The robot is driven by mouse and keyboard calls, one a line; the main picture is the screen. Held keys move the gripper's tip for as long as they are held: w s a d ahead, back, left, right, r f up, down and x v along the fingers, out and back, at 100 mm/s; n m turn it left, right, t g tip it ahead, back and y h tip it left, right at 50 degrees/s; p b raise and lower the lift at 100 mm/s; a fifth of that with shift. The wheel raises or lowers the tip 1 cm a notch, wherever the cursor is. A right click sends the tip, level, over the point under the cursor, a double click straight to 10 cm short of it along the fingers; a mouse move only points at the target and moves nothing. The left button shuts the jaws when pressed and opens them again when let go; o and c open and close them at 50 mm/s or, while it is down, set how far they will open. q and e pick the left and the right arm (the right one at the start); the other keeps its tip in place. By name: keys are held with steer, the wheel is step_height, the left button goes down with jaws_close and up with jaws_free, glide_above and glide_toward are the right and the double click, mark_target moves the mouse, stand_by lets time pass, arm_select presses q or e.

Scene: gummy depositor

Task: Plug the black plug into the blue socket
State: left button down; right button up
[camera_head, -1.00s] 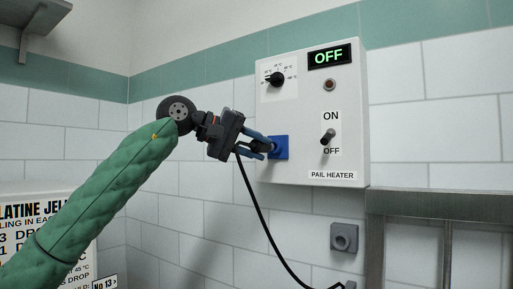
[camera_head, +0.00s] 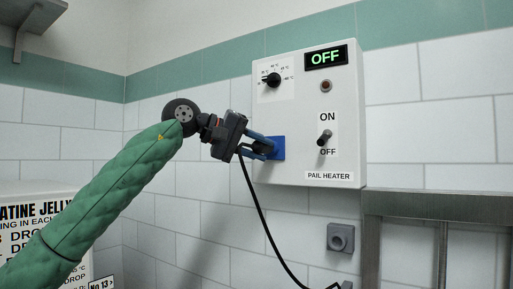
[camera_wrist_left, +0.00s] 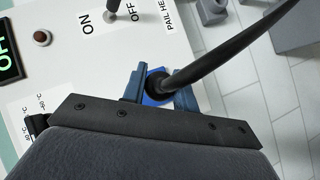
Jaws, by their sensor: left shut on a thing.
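My left gripper (camera_head: 264,147) is at the front of the white heater box, its blue fingers right at the blue socket (camera_head: 279,148). In the left wrist view the gripper (camera_wrist_left: 161,88) is shut on the black plug (camera_wrist_left: 157,82), with the black cable running off to the upper right. Bright blue of the socket (camera_wrist_left: 152,101) shows just behind the plug. In the head view the fingers hide the plug, and I cannot tell how deep it sits in the socket. My right gripper is not in view.
The heater box (camera_head: 300,110) has a display (camera_head: 327,57) reading OFF, a dial (camera_head: 272,80) and a toggle switch (camera_head: 324,138). The black cable (camera_head: 262,215) hangs below the gripper. A grey wall outlet (camera_head: 341,238) and a metal frame (camera_head: 430,203) are at lower right.

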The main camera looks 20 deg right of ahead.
arm_select(q)
steer(key=shift+d, duration=0.1)
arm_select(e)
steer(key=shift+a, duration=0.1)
arm_select(q)
steer(key=c, duration=1)
jaws_free()
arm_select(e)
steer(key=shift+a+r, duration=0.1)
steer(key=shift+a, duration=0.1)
